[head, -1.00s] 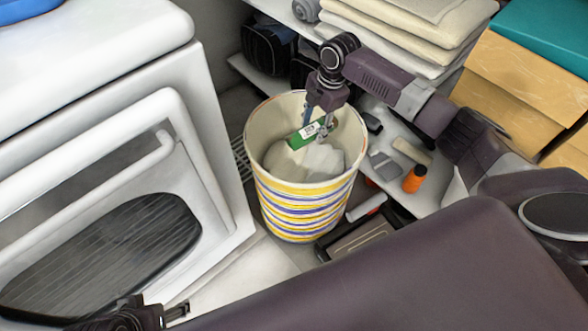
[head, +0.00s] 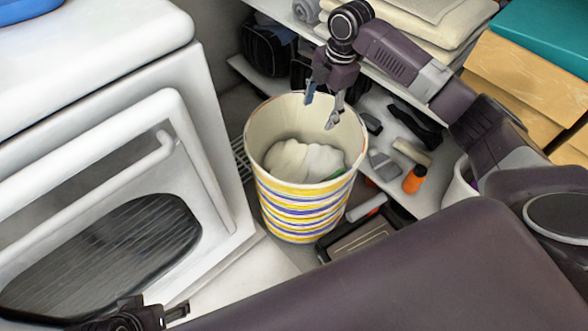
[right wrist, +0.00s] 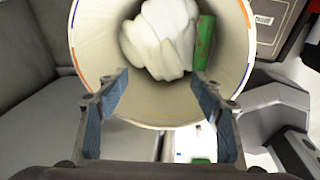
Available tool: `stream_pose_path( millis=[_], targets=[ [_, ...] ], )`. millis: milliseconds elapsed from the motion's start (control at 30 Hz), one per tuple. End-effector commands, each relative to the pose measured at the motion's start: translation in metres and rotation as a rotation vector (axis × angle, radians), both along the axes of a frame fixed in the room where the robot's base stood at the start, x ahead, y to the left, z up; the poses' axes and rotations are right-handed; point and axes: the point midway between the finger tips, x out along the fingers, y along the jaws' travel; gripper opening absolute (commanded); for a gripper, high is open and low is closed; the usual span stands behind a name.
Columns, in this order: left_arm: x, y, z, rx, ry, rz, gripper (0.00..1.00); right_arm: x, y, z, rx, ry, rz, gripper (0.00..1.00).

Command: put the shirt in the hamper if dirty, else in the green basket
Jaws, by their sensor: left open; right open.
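The hamper (head: 305,205) is a round bin with yellow, blue and white stripes, upright on the floor. A crumpled white cloth (head: 303,160) lies inside it; I cannot tell if this is the shirt, and no stain shows. A green object (right wrist: 203,42) lies beside the cloth inside the hamper. My right gripper (head: 321,112) is open and empty, above the hamper's mouth near its rear rim; its fingers also show in the right wrist view (right wrist: 160,88). My left gripper (head: 180,311) is open at the bottom left, far from the hamper. No green basket shows.
A shelf (head: 425,195) at right holds an orange bottle (head: 415,179) and small items.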

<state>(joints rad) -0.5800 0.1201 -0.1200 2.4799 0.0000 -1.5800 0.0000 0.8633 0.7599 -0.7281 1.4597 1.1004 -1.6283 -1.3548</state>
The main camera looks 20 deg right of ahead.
Motion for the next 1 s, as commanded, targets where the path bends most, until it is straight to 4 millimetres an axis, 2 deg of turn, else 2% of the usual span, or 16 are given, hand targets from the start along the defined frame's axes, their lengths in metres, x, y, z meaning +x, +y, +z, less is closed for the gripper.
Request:
stream_pose_path(
  millis=[100, 300, 1000],
  targets=[
    [0.000, 0.000, 0.000, 0.000, 0.000, 0.000, 0.61, -0.002, -0.003, 0.022, 0.000, -0.001, 0.000, 0.61],
    [0.000, 0.000, 0.000, 0.000, 0.000, 0.000, 0.61, -0.005, -0.005, 0.042, 0.001, -0.001, 0.000, 0.61],
    [0.000, 0.000, 0.000, 0.000, 0.001, 0.000, 0.61, -0.006, -0.005, 0.044, 0.001, 0.002, 0.000, 0.61]
  ],
)
